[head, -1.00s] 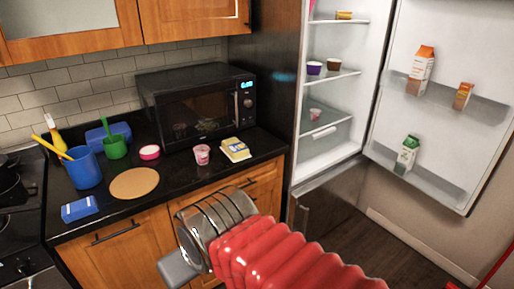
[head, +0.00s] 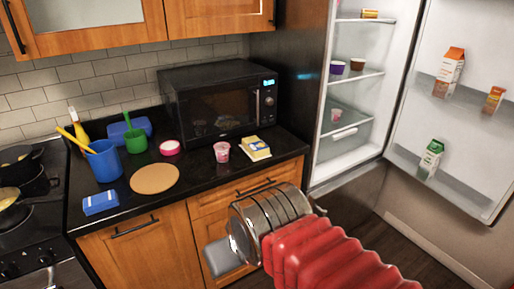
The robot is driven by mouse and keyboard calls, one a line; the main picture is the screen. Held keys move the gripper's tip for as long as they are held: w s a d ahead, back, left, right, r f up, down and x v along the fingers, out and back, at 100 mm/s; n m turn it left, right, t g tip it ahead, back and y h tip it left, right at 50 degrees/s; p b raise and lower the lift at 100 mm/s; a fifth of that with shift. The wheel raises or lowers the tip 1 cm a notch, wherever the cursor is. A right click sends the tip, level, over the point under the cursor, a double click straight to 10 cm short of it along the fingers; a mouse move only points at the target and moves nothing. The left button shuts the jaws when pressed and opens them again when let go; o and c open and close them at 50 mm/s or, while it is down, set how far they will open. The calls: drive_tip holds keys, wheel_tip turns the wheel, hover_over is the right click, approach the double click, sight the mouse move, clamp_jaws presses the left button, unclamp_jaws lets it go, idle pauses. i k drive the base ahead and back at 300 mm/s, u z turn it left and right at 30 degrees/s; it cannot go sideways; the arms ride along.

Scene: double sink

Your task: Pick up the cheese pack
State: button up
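The cheese pack (head: 256,148), a small yellow and white pack, lies on the black counter near its right end, in front of the microwave. My arm, with red bellows and a silver wrist, reaches in from the lower right. My gripper (head: 221,257) shows only as a grey part at the wrist's left end, low in front of the cabinet doors. It is apart from the pack, nearer to me and lower in the picture. Its fingers cannot be made out.
A pink and white cup (head: 221,152) stands just left of the pack. The microwave (head: 220,100) is behind. A round board (head: 155,179), blue mug (head: 104,161), green cup (head: 136,142) and blue pack (head: 101,203) are further left. The open fridge (head: 352,100) stands right; the stove (head: 35,225) is far left.

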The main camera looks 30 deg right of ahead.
sight(256, 149)
drive_tip(key=u, duration=0.1)
drive_tip(key=i, duration=1)
drive_tip(key=z, duration=0.1)
